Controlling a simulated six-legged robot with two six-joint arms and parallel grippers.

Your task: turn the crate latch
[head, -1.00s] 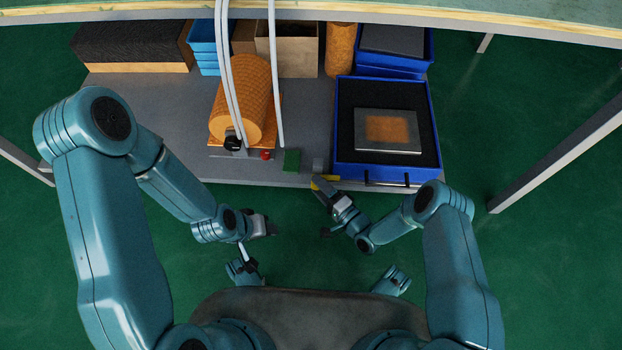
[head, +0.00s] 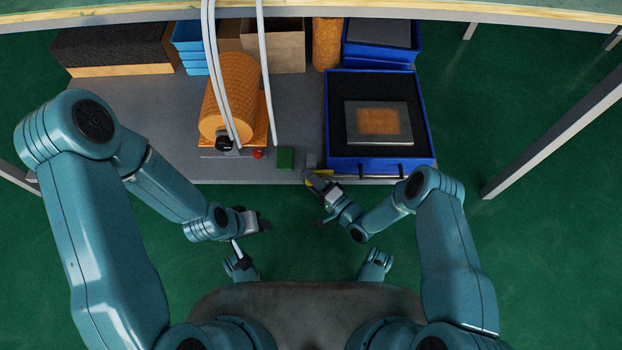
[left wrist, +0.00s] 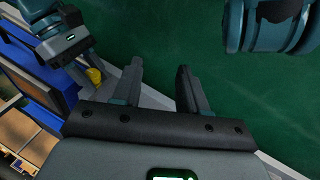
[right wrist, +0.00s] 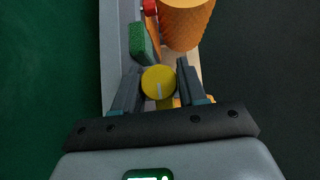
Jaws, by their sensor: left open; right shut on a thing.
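The yellow round latch knob (right wrist: 160,82) shows a pale line on its face in the right wrist view. In the head view its yellow part (head: 318,178) sits at the bench's front edge, by the blue crate's (head: 368,164) front left corner. My right gripper (head: 313,181) is shut on the knob, with one finger on each side of it. It partly hides the latch in the head view.
The blue crate holds black foam and a grey plate with an orange square (head: 380,122). An orange cylinder (head: 228,98), a red button (head: 258,154) and a green block (head: 285,157) stand left of it. Green floor lies open before the bench.

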